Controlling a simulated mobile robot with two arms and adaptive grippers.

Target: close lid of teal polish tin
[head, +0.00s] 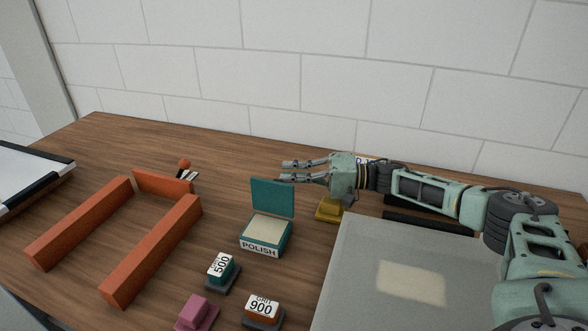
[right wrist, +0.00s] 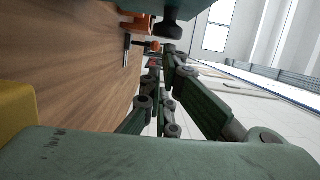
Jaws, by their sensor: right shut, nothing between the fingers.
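The teal polish tin (head: 257,243) stands on the wooden bench with its POLISH label facing me. Its teal lid (head: 272,198) is open and stands upright at the tin's back edge, leaving the pale polish (head: 267,229) exposed. My right gripper (head: 284,172) comes in from the right, shut and empty, with its fingertips by the lid's top right corner. I cannot tell whether they touch the lid. The right wrist view shows my fingers (right wrist: 165,62) reaching along the bench. My left gripper is not in view.
A yellow block (head: 329,209) sits under my right gripper. Grit blocks marked 500 (head: 220,268) and 900 (head: 262,308) and a pink block (head: 196,313) are in front. An orange frame (head: 157,250) lies left. A grey panel (head: 350,275) covers the right.

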